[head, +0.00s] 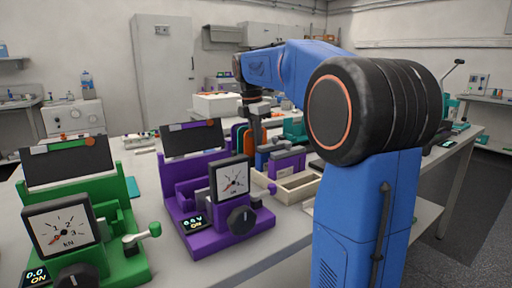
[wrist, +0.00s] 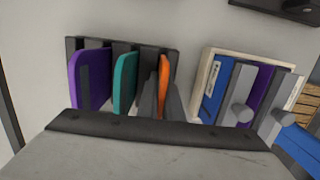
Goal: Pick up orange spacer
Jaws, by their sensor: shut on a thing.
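The orange spacer (wrist: 164,70) stands upright in the right part of a dark slotted rack (wrist: 120,47) in the wrist view. My gripper (wrist: 162,98) reaches down over it with a dark finger on each side, shut on the spacer. The spacer's lower part is hidden by the fingers and gripper body.
A purple spacer (wrist: 90,78) and a teal spacer (wrist: 125,80) stand left of the orange one in the rack. A pale wooden tray (wrist: 207,70) with blue, grey and purple parts lies close right. Purple (head: 215,200) and green (head: 85,215) test stations stand nearer on the bench.

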